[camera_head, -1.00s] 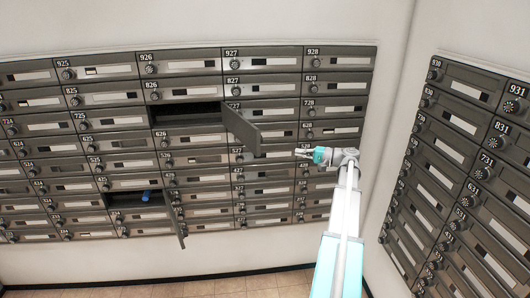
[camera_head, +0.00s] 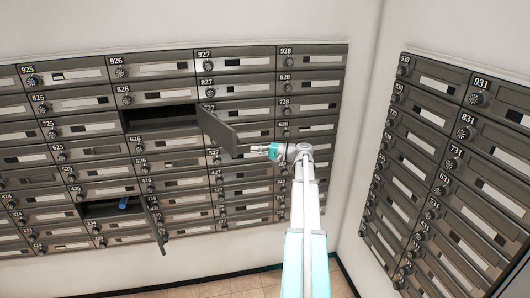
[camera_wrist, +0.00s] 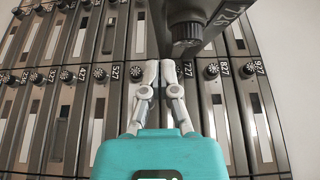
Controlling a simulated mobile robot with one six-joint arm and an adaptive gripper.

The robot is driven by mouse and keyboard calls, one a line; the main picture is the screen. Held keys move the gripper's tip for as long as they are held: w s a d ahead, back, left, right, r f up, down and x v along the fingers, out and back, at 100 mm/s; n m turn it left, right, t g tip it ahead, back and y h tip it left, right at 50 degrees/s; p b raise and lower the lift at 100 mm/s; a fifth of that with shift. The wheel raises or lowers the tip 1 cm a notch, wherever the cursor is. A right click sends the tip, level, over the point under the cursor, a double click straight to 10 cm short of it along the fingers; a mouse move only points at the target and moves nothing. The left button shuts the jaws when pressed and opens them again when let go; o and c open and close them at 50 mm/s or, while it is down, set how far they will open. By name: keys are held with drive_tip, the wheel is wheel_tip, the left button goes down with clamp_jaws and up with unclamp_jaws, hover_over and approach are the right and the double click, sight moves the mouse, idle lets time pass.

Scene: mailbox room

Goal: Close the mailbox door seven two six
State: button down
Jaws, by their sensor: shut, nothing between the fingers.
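Mailbox door 726 (camera_head: 216,130) stands swung open, sticking out from the wall at the right side of its dark, open compartment (camera_head: 160,117). My gripper (camera_head: 244,149) is shut and empty, with its tips right beside the door's outer edge. In the wrist view, my gripper (camera_wrist: 160,68) has its fingers together just below the door's round knob (camera_wrist: 187,36). The door (camera_wrist: 222,14) shows there with its 726 label, near the top. I cannot tell whether the fingertips touch it.
A lower mailbox door (camera_head: 154,224) also hangs open, and its compartment holds a blue item (camera_head: 123,204). The other mailboxes around are shut. A second mailbox bank (camera_head: 455,170) covers the right wall. The tiled floor (camera_head: 250,286) below is clear.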

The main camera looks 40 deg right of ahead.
drive_tip(key=shift+w+a, duration=0.35)
drive_tip(key=shift+a, duration=0.5)
drive_tip(key=shift+w+a, duration=0.35)
drive_tip(key=shift+a, duration=0.45)
drive_tip(key=shift+w+a, duration=0.35)
drive_tip(key=shift+a, duration=0.5)
drive_tip(key=shift+s, duration=0.1)
